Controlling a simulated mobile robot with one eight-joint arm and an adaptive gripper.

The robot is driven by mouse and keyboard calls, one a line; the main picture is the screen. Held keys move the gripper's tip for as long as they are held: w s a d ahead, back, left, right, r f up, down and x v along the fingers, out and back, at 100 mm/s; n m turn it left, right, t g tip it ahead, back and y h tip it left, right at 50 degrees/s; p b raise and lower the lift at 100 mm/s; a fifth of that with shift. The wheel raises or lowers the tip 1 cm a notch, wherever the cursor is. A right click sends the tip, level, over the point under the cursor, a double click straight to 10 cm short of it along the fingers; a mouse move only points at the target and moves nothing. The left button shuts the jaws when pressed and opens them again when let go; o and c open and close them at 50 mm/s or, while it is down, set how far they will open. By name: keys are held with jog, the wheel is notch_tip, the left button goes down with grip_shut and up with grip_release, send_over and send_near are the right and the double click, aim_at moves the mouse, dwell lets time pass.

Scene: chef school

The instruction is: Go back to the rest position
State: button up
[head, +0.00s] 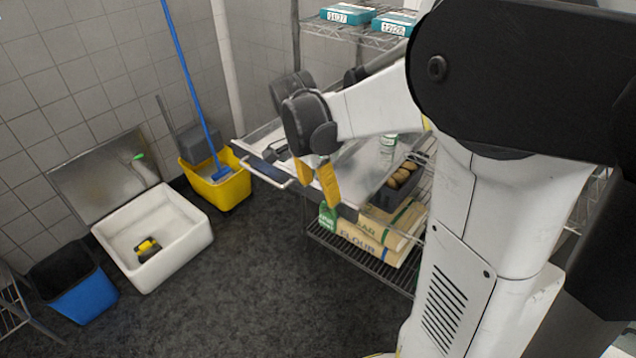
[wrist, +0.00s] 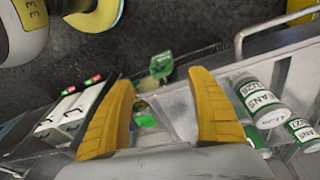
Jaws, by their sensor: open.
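My gripper (head: 320,183) shows in the head view with its yellow fingers pointing down, in front of a metal shelf unit. In the wrist view, my gripper (wrist: 160,115) has its two yellow fingers spread apart. Nothing is held between them. Behind the fingers are a green item (wrist: 161,66) and a clear or shiny surface; I cannot tell exactly what they are. My white arm reaches across the right half of the head view and hides part of the shelf.
Cans (wrist: 262,104) stand right of the fingers. The shelf holds a dark bin of brown items (head: 402,178) and flour bags (head: 362,240). A yellow bucket (head: 226,188), white floor sink (head: 178,247) and blue bin (head: 84,297) stand left. The middle floor is clear.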

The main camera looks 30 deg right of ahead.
jog(key=s+a+r+n+t+y, duration=0.1)
jog(key=s+a+r+n+t, duration=0.2)
jog(key=s+a+n, duration=0.2)
jog(key=s+a+r+n+t+y, duration=0.1)
jog(key=s+a+r+n+t, duration=0.2)
jog(key=s+a+n, duration=0.3)
jog(key=a+n+t, duration=0.1)
jog(key=n, duration=0.4)
jog(key=shift+s+a, duration=0.15)
jog(key=shift+a, duration=0.1)
dwell(1.6)
